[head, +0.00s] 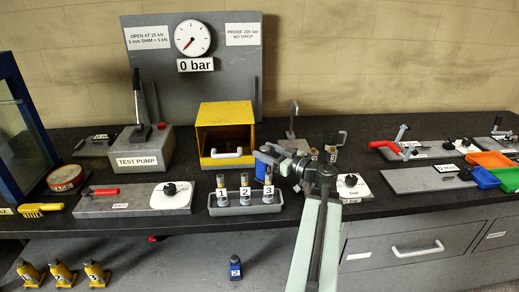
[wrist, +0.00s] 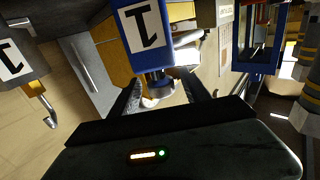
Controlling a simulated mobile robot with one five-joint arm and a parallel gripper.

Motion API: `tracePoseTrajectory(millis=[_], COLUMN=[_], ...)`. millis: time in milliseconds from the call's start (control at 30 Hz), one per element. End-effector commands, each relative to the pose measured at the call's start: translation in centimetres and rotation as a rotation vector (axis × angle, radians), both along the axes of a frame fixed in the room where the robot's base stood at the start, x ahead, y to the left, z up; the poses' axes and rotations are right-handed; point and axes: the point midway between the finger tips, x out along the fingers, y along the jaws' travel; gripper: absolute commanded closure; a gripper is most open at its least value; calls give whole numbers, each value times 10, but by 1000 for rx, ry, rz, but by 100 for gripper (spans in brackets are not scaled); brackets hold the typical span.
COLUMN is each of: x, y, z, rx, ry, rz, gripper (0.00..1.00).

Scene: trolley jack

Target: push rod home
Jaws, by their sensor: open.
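A blue block with a white label 1 (wrist: 148,40) fills the top middle of the wrist view, its number upside down. My gripper (wrist: 163,92) is open, with one dark finger on each side of the rod. I cannot tell whether rod and gripper touch. In the head view, my gripper (head: 280,163) is over the bench, right of the grey tray, with the blue block (head: 264,160) at its tip. My wrist partly hides that area.
The grey tray (head: 243,210) with numbered cylinders stands close left of my gripper. The yellow box (head: 225,110) and test pump (head: 142,147) stand behind. The gauge (head: 192,38) reads 0 bar. A white-topped plate (head: 353,186) lies to the right.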

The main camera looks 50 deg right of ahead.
Motion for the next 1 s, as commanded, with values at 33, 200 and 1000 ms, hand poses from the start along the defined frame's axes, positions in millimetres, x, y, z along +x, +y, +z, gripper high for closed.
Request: tracePoseTrajectory(millis=[33,200,1000], x=[-12,-37,-43], y=[0,-3,-4], z=[0,0,42], rx=[0,0,0], ry=[0,1,1], rz=[-4,-1,-1], gripper=[45,45,45])
